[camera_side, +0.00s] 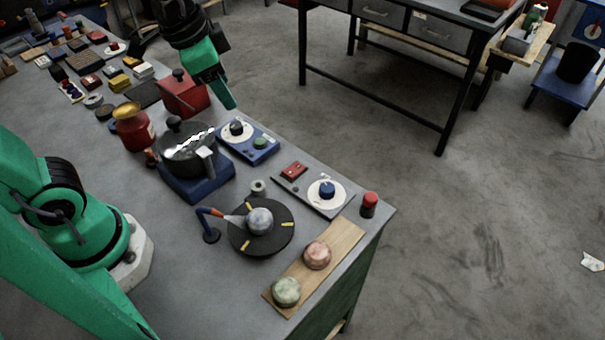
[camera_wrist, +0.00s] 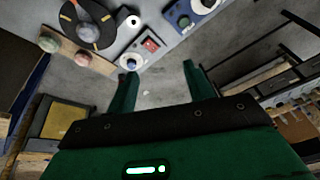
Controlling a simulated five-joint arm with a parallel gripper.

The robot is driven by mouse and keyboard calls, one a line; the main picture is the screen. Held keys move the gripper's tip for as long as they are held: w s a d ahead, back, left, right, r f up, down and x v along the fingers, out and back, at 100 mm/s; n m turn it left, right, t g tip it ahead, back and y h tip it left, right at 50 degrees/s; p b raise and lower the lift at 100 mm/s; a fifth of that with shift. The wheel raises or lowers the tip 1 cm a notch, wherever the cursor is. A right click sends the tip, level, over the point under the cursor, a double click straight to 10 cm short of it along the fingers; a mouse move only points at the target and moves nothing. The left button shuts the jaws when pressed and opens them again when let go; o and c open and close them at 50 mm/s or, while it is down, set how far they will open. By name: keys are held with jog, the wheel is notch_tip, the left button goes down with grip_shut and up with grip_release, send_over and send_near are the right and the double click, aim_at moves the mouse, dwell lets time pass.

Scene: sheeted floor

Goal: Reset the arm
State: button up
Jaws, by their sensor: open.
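My gripper (camera_side: 228,92) is green and black and hangs in the air at the table's far edge, beside a red box (camera_side: 184,92). In the wrist view, its two green fingers (camera_wrist: 160,80) stand apart with nothing between them, with floor showing in the gap. My gripper touches nothing that I can see. My green arm base stands at the left of the side view.
The grey table (camera_side: 165,285) carries a pot (camera_side: 187,143) on a blue stand, a red jar (camera_side: 133,130), a blue dial panel (camera_side: 248,142), a grey dial panel (camera_side: 312,192), a black turntable (camera_side: 275,236) and a wooden board (camera_side: 300,277) with two stones. Floor lies beyond.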

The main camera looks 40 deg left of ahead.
jog(key=s+a+n+t, duration=0.2)
jog(key=s+a+n, duration=0.3)
jog(key=s, duration=0.3)
jog(key=shift+r+n+y, duration=0.3)
jog(key=shift+n, duration=0.1)
